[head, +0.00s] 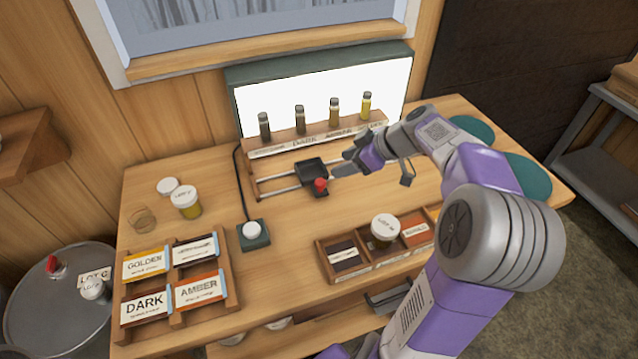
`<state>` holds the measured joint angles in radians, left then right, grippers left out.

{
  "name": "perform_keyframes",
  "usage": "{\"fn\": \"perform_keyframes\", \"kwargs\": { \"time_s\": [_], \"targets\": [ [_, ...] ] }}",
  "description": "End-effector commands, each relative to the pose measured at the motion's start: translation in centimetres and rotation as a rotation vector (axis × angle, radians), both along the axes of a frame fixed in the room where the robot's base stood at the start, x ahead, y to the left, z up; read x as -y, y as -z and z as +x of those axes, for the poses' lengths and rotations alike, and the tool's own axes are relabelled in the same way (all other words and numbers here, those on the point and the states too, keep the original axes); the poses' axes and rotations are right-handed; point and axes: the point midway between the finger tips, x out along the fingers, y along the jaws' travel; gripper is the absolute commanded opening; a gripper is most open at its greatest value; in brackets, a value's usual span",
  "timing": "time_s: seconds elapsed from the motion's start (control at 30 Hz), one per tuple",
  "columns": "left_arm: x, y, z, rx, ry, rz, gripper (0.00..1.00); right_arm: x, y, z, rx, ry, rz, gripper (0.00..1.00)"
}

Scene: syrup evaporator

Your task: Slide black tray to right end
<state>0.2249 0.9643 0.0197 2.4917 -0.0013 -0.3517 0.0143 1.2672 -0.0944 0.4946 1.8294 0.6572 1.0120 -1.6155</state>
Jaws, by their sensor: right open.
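The black tray (311,172) sits on two metal rails (279,187) in front of the vial rack, near the middle of the rails' visible length. A red knob (320,184) stands at the tray's front edge. My right gripper (345,172) is open just right of the tray and the knob, with its fingers pointing left. I cannot tell whether a finger touches the tray. My right arm hides the right end of the rails. My left gripper is not in view.
A wooden rack (281,144) with several vials stands before a lit panel (290,98). A button box (253,234) is left of the rails. A divided box (346,259) with a white-lidded jar (384,228) is in front. A label rack (177,317) lies front left. Green discs (474,127) lie at right.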

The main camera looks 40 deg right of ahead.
Motion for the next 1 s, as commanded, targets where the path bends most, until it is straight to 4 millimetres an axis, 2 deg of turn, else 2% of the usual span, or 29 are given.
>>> {"fn": "perform_keyframes", "kwargs": {
  "time_s": [0.03, 0.23, 0.43, 0.8, 1.0],
  "targets": [
    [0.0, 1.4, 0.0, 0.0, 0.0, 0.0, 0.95, 0.0, 1.4, 0.0, 0.0, 0.0, 0.0, 0.56],
    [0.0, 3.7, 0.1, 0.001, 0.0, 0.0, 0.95, 0.0, 3.7, 0.0, 0.0, 0.0, 0.0, 0.56],
    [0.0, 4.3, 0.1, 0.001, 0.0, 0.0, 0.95, -0.4, 4.8, 0.6, -0.001, -0.001, 0.001, 0.56],
    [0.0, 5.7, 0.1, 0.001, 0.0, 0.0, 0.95, -2.1, 8.7, 4.1, -0.002, -0.001, 0.002, 0.56],
    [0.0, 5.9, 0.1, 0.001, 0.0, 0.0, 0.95, -2.5, 9.3, 4.8, -0.001, -0.001, 0.0, 0.56]
  ]
}}
